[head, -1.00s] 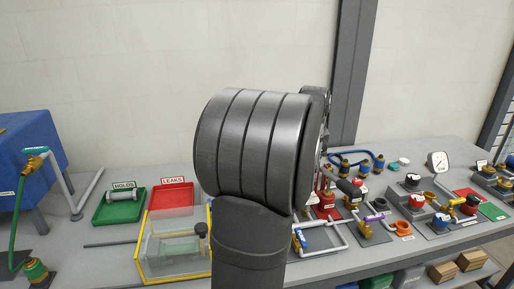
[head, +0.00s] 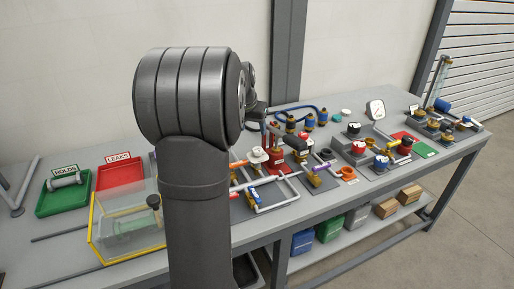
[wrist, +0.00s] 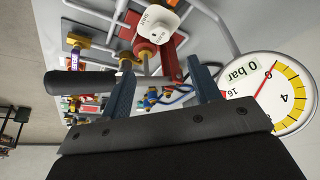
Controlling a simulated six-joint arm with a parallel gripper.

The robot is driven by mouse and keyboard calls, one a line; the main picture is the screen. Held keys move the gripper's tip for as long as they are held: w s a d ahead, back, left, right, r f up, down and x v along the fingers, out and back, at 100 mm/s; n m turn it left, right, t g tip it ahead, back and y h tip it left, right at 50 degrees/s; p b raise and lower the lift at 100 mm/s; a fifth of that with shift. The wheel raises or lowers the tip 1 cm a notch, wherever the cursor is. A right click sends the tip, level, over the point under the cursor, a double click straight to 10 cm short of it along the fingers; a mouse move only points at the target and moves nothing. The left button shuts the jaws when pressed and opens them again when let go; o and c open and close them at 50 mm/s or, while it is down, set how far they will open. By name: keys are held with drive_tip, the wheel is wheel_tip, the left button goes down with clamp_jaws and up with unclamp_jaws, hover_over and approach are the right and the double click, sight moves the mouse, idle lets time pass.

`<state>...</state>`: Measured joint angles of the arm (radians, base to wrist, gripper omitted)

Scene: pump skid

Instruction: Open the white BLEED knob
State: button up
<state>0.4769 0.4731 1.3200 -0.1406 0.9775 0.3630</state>
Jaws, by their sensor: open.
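In the head view the gripper is mostly hidden behind my arm.
A black lever grip (wrist: 80,84) lies close to the left finger in the wrist view. A dial gauge reading 0 bar (wrist: 265,92) is at the right finger. White pipework (head: 275,190), valves and a clear yellow-edged box (head: 128,222) stand on the grey bench.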

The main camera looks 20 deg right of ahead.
sight(258, 149)
drive_tip(key=x, duration=1.2)
drive_tip(key=shift+f, duration=0.2)
drive_tip(key=c, duration=1)
